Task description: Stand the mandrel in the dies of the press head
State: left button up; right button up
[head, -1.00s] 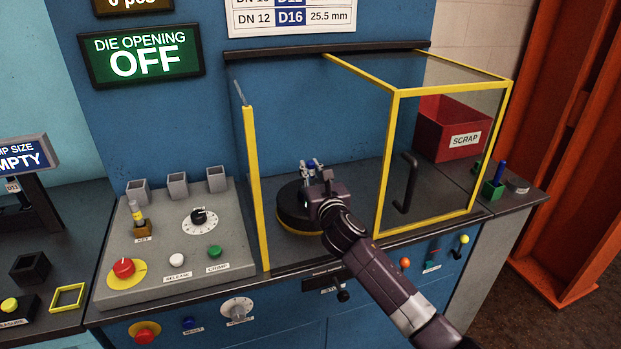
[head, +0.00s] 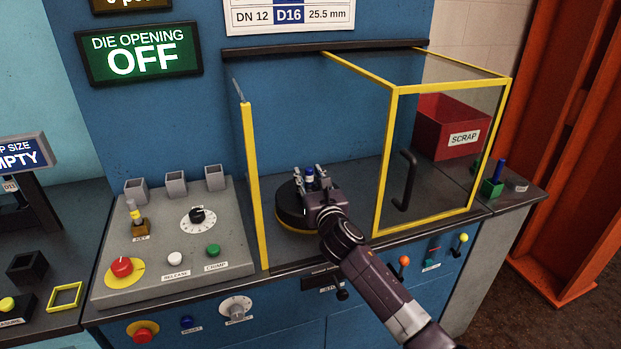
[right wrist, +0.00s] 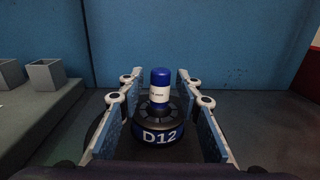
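The mandrel (right wrist: 160,88), blue-topped with a white labelled band, stands upright in the middle of the black dies marked D12 (right wrist: 162,136) in the right wrist view. Its blue top (head: 310,173) also shows in the head view. The press head (head: 291,212) is a round black body with a yellow ring at its base, partly hidden by my right gripper. My right gripper (head: 314,172) is open, with one finger on each side of the mandrel and visible gaps to it in the right wrist view (right wrist: 160,95). My left gripper is not in view.
A yellow-framed clear guard (head: 391,160) with a black handle (head: 405,180) stands right of the press head. A yellow post (head: 253,185) stands to the left, beside the grey control panel (head: 225,260). A red scrap bin (head: 440,145) is behind the guard. The display reads die opening OFF.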

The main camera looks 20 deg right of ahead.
jog(key=s, duration=1.2)
jog(key=shift+a+r, duration=0.15)
jog(key=shift+a, duration=0.1)
